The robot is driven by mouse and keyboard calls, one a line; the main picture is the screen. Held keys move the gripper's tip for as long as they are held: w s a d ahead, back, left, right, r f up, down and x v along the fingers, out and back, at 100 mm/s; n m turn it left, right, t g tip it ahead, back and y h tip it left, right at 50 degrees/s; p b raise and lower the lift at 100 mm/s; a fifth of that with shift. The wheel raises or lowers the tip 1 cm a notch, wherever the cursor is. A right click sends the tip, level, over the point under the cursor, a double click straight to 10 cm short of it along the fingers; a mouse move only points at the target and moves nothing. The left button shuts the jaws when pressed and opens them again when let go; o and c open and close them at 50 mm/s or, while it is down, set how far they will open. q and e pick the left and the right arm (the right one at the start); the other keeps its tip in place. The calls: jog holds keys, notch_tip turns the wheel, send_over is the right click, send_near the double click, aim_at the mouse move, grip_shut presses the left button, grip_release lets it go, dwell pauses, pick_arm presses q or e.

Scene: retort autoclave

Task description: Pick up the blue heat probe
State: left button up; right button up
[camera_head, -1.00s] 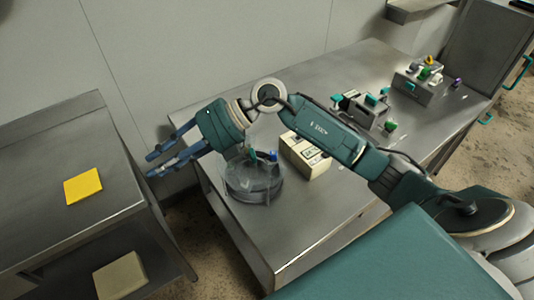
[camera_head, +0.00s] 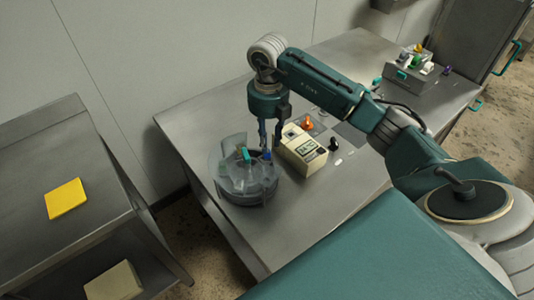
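The blue heat probe (camera_head: 266,155) stands at the right side of a round grey holder (camera_head: 250,197) with clear upright dividers. A green piece (camera_head: 246,154) stands beside it in the holder. My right gripper (camera_head: 270,146) points down just above and beside the blue probe. Its two fingers look apart, with a gap between them. I cannot tell whether a fingertip touches the probe. The probe's lower part is hidden in the holder. My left gripper is out of view.
A cream meter box (camera_head: 303,153) stands close right of the holder, with an orange piece (camera_head: 307,123) behind it and a black piece (camera_head: 333,144) beside it. A grey block with coloured knobs (camera_head: 408,78) stands farther back. A yellow pad (camera_head: 66,198) lies on the left table.

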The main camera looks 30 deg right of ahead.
jog(key=f, duration=0.1)
jog(key=f+p, duration=0.1)
jog(key=f, duration=0.1)
jog(key=shift+s+a+f, duration=0.2)
jog(key=shift+a+f, duration=0.05)
jog(key=shift+f, duration=0.1)
jog(key=shift+f+p, duration=0.3)
jog(key=shift+f, duration=0.2)
grip_shut()
jog(key=shift+w+r, duration=0.1)
jog(key=shift+r, duration=0.05)
notch_tip(320, 180, up, 20)
jog(key=shift+b, duration=0.4)
